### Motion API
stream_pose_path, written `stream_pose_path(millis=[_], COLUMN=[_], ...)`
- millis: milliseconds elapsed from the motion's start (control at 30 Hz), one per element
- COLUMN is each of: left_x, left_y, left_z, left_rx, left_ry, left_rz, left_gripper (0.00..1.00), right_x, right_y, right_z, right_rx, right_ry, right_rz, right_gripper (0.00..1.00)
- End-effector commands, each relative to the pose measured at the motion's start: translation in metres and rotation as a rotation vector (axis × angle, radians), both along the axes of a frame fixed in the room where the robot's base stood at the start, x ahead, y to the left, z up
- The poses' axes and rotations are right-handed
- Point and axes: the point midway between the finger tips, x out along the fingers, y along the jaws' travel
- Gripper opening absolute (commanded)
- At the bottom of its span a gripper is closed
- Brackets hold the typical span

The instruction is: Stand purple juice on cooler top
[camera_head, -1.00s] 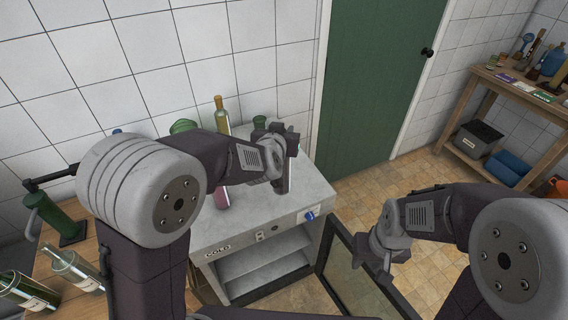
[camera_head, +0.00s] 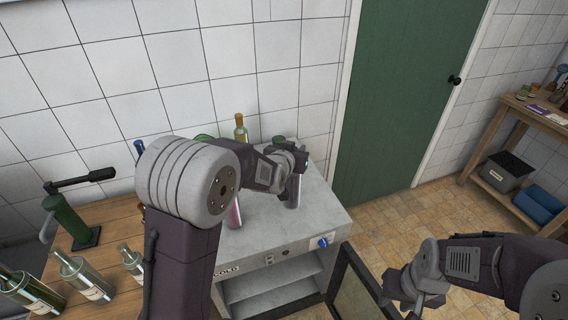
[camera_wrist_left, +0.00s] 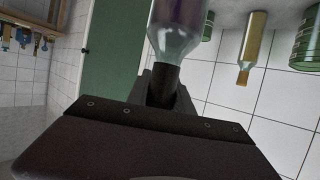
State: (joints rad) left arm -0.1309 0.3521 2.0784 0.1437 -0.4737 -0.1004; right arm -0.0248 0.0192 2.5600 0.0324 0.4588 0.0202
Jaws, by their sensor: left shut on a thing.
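My left gripper (camera_head: 292,160) is over the cooler top (camera_head: 265,228), shut on the dark neck of the purple juice bottle (camera_head: 293,190). In the left wrist view the bottle (camera_wrist_left: 185,30) is clear glass with purple contents, its neck running into the jaws. It looks upright in the head view; I cannot tell whether its base touches the cooler top. My right gripper (camera_head: 416,296) hangs low at the right, beside the cooler; its jaws are not clear enough to judge.
A pink bottle (camera_head: 234,214) stands on the cooler top left of the held bottle, partly behind my arm. A yellowish bottle (camera_head: 240,130) and green containers (camera_head: 279,143) stand at its back. The cooler door (camera_head: 358,292) hangs open. A wooden table (camera_head: 112,232) at left carries several bottles.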

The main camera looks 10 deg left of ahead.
Motion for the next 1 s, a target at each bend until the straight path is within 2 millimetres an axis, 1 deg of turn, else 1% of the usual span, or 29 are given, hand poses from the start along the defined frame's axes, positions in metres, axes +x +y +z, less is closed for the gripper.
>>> stream_pose_path(millis=[33,100,200,300,467,600,700,1000], left_x=[0.006,0.013,0.020,0.023,0.024,0.023,0.023,0.023], left_y=[0.011,0.021,0.030,0.036,0.036,0.036,0.036,0.036], left_z=[-0.004,-0.011,-0.018,-0.022,-0.026,-0.050,-0.061,-0.064], left_rx=[0.001,0.000,0.001,-0.001,-0.001,0.000,0.000,0.000], left_ry=[-0.001,-0.002,-0.004,-0.005,-0.004,0.000,-0.002,-0.006], left_rz=[0.006,0.003,0.002,0.001,-0.001,-0.001,-0.001,-0.001], left_gripper=[0.00,0.00,0.00,0.00,0.00,0.00,0.00,0.00], right_x=[0.000,0.000,0.000,0.000,0.000,0.000,0.000,0.000], right_y=[0.000,0.000,0.000,0.000,0.000,0.000,0.000,0.000], right_z=[0.004,0.005,0.008,0.009,0.009,0.013,0.014,0.012], right_rx=[0.000,0.000,0.000,0.000,0.000,0.000,0.000,0.000], right_ry=[0.000,0.000,0.000,0.000,0.000,0.000,0.000,0.000], right_rz=[0.000,0.000,0.000,0.000,0.000,0.000,0.000,0.000], right_gripper=[0.36,0.36,0.36,0.36,0.36,0.36,0.36,0.36])
